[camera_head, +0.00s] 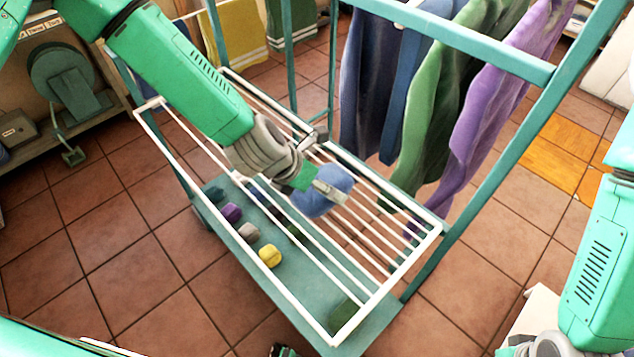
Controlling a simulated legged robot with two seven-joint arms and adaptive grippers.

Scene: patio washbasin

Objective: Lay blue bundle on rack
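The blue bundle (316,204) is a rounded, soft-looking lump at the white wire rack (437,228), over its bars near the middle. My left gripper (331,163) reaches down to it from the upper left. Its two fingers are spread apart. One finger crosses in front of the bundle and the other is beyond its far side, with no clear grip on it. Whether the bundle rests fully on the bars is hard to tell. My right arm comes in at the right edge, and its fingers are below the picture.
A teal frame (497,200) surrounds the rack. Blue, green and purple cloths (490,110) hang from its top rail. On the teal shelf (268,303) under the rack lie several small rolls, including a yellow one (270,256). Tiled floor is clear at left.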

